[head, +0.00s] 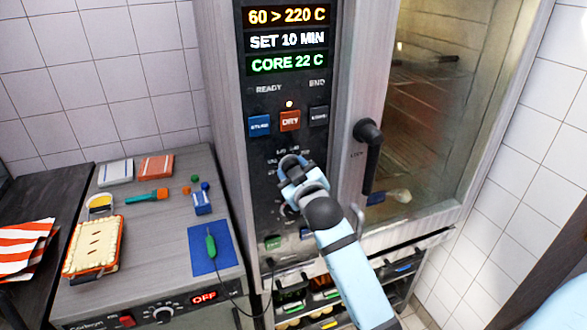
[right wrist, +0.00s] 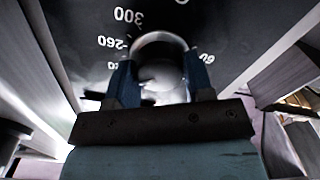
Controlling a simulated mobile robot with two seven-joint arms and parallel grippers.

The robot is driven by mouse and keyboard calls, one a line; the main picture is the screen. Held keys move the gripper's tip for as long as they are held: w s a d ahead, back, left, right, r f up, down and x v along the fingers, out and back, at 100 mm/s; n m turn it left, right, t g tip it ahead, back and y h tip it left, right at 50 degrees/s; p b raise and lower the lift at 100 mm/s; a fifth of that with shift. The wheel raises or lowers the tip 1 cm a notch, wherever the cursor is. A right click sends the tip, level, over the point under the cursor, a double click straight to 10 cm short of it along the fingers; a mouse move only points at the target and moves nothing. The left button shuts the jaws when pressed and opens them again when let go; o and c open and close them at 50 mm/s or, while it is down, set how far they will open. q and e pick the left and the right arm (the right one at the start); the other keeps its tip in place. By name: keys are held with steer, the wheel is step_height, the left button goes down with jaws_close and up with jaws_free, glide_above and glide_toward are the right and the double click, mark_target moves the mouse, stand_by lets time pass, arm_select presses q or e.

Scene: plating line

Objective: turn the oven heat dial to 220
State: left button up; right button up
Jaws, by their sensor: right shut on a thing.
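The oven control panel (head: 262,180) is dark, with a display (head: 286,40) reading "60 > 220 C", "SET 10 MIN" and "CORE 22 C". My right gripper (head: 290,163) is at the panel below the buttons, shut on the heat dial. In the right wrist view the round silver dial (right wrist: 160,62) sits between the two blue fingers. Numbers such as 300 and 260 show around it. The dial's pointer is hidden or too blurred to read. In the head view my gripper covers most of the dial. My left gripper is not in view.
The orange DRY button (head: 290,121) has a lit lamp above it. The oven door handle (head: 369,160) stands out just right of my gripper. A grey counter (head: 165,215) at left holds a pie (head: 95,247), a blue mat (head: 211,248) and small items.

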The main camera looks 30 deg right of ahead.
steer(key=shift+m, duration=0.5)
steer(key=o, duration=0.9)
steer(key=b+v, duration=0.3)
steer(key=v, duration=1)
steer(key=shift+s+a+r, duration=0.1)
steer(key=shift+s+a, duration=0.05)
steer(key=shift+s, duration=0.2)
